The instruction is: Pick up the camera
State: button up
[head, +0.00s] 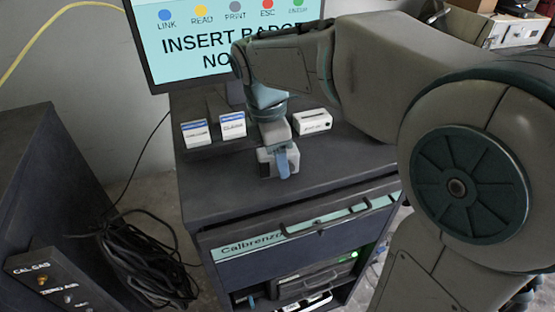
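The camera appears to be a small light-grey box with a dark patch on its front (265,160). It sits on the dark top of the cabinet (340,163), near the front edge. My gripper (283,164) reaches down onto it from above. One blue finger lies across the front of the box, and the other finger is hidden behind the box or the gripper body. I cannot tell whether the fingers press on the box. The box looks to be resting on the cabinet top.
Two small white-and-blue boxes (195,132) (232,124) stand left of my gripper, and a white box (312,122) stands right. A monitor (165,60) rises behind. A drawer front (290,250) is below. Coiled black cables (140,255) lie on the floor at left.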

jog(key=shift+f, duration=0.15)
jog(key=c, duration=1.2)
jog(key=shift+o, duration=0.2)
